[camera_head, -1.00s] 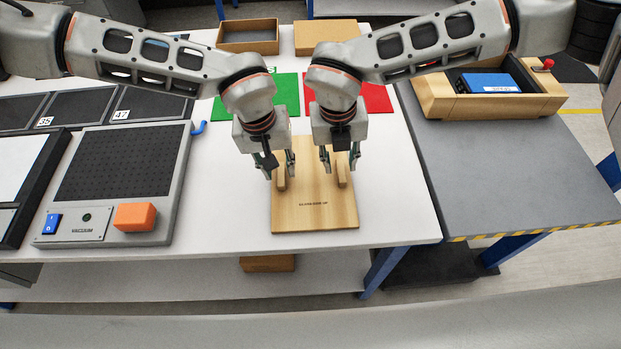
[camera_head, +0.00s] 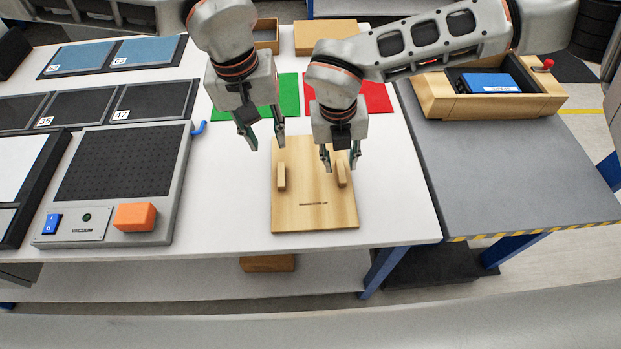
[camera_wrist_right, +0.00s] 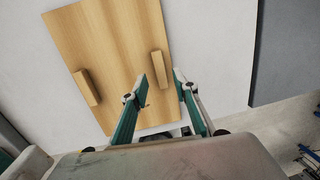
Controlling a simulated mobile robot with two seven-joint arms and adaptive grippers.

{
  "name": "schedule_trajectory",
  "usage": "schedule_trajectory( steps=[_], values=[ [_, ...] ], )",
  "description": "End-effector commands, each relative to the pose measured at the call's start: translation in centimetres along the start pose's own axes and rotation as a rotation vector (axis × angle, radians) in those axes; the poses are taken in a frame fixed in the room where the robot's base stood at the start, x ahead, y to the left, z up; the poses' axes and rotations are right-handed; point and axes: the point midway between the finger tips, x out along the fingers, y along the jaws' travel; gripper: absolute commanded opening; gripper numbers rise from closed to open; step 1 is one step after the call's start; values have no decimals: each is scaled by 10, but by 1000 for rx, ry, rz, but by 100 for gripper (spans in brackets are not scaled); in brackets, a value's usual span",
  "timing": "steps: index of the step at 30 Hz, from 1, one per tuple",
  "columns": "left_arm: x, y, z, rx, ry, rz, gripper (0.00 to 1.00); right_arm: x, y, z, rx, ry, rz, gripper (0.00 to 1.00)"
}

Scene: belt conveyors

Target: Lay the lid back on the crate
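A wooden lid-like board (camera_head: 305,210) with two upright block handles and small printed lettering lies on the white table; I cannot tell whether anything is under it. My left gripper (camera_head: 266,146) is open and empty, above and behind the board's back-left corner, apart from the left handle (camera_head: 281,177). My right gripper (camera_head: 340,166) is open at the right handle, its fingertips on either side of it. The right wrist view shows the right handle (camera_wrist_right: 160,70) between the spread fingertips, with gaps beside it. An open wooden crate (camera_head: 267,34) at the back is partly hidden by my left arm.
A green mat (camera_head: 288,95) and a red mat (camera_head: 376,98) lie behind the board. A vacuum plate unit (camera_head: 115,165) stands left. A flat wooden box (camera_head: 325,36) is at the back. A wooden holder with a blue item (camera_head: 490,82) sits on the right grey table.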

Motion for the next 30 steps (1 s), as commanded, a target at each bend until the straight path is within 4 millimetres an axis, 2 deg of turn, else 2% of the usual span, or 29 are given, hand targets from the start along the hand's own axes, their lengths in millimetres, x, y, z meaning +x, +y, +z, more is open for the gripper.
schedule_trajectory(
  steps=[5, 12, 18, 24, 30],
  values=[
    [0, 0, 0, 0, 0, 0, 29, -28, 0, 1, -1, -5, 2, 29],
    [0, 0, 0, 0, 0, 0, 29, -77, 0, 1, -1, -4, 1, 29],
    [0, 0, 0, 0, 0, 0, 29, -105, 0, 0, 0, -2, 0, 29],
    [0, 0, 0, 0, 0, 0, 29, -116, 0, 0, -1, -1, 1, 29],
    [0, 0, 0, 1, 0, 0, 29, -116, 0, 0, 0, 0, 1, 29]
  ],
)
